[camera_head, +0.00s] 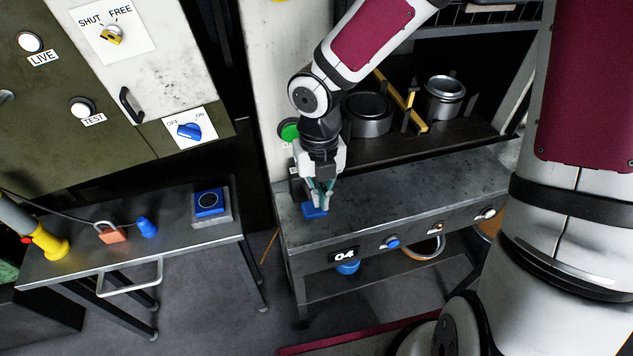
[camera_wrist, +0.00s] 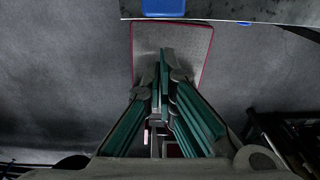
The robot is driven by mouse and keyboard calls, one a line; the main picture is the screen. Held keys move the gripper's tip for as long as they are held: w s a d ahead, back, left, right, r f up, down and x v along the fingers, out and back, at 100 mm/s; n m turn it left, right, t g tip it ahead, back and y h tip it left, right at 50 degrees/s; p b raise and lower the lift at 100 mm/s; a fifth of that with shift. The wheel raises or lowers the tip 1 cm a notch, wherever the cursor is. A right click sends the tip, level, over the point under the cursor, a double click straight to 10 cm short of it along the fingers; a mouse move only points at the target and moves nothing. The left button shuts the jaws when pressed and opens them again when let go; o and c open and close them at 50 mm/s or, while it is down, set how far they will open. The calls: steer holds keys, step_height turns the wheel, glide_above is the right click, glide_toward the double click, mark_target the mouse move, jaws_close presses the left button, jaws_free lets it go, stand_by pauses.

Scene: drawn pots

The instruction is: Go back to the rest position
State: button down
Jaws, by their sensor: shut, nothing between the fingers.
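My gripper (camera_head: 322,203) points down over the left end of the grey bench (camera_head: 400,192) marked 04. Its fingers are shut with nothing between them. They also show close together in the wrist view (camera_wrist: 166,62). A blue block (camera_head: 313,212) is on the bench top just by the fingertips, partly hidden by them. I cannot tell whether the fingers touch it. In the wrist view a blue patch (camera_wrist: 163,7) shows at the top edge, apart from the fingers, with a red-edged grey mat on the floor below.
Two metal pots (camera_head: 443,98) stand on the dark shelf behind the bench, beside a yellow bar (camera_head: 412,108). A side table (camera_head: 175,235) at left holds a padlock (camera_head: 110,232), a blue piece (camera_head: 147,227) and a blue-topped box (camera_head: 208,203). A panel with switches stands behind it.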

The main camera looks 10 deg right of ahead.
steer(key=s+d+r+m+t+h+b, duration=0.1)
steer(key=d+r+m, duration=0.4)
steer(key=m, duration=0.4)
steer(key=s+d+r+m+t+h, duration=0.1)
steer(key=d+r+m+h, duration=0.15)
steer(key=r+m, duration=0.5)
steer(key=s+d+r+m+t+y+b, duration=0.1)
steer(key=s+r+m, duration=0.3)
steer(key=m, duration=0.6)
steer(key=s+r+m+t+y, duration=0.2)
steer(key=r+m, duration=0.4)
steer(key=m, duration=0.4)
steer(key=shift+s+d+t+b, duration=0.4)
steer(key=shift+s+t, duration=0.2)
steer(key=shift+s, duration=0.5)
steer(key=shift+y, duration=0.25)
